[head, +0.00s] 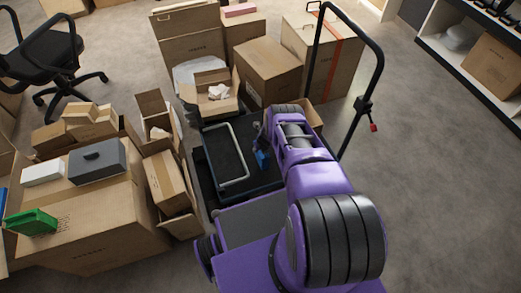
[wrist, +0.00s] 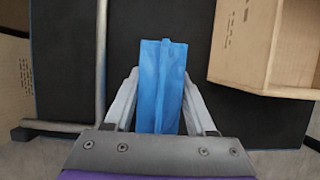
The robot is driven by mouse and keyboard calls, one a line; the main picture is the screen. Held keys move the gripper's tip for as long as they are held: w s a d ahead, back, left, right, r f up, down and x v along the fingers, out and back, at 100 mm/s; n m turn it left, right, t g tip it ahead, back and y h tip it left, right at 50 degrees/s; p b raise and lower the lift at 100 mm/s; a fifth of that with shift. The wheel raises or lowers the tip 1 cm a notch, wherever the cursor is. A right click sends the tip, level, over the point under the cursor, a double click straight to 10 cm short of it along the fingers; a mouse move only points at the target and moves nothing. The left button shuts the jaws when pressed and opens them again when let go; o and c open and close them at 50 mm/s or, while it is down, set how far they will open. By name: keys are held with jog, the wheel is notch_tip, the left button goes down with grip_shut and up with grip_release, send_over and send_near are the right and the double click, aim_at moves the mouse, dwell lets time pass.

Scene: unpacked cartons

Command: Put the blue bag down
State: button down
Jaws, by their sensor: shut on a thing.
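My gripper (wrist: 162,95) is shut on the blue bag (wrist: 161,75), which sits between its two grey fingers in the wrist view. In the head view the blue bag (head: 262,159) shows as a small blue patch beside my purple arm, which hides much of it. The bag is over the black platform (head: 212,165) of a cart. I cannot tell whether its base touches the platform.
A grey metal rail (head: 243,150) stands on the platform left of the bag. An open carton (wrist: 262,45) is close on the right in the wrist view. Cartons crowd the left and back.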

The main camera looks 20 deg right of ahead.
jog(key=shift+f, duration=0.15)
jog(key=shift+c, duration=1.1)
grip_release()
jog(key=p+v, duration=0.6)
jog(key=v, duration=0.6)
jog(key=shift+p, duration=0.3)
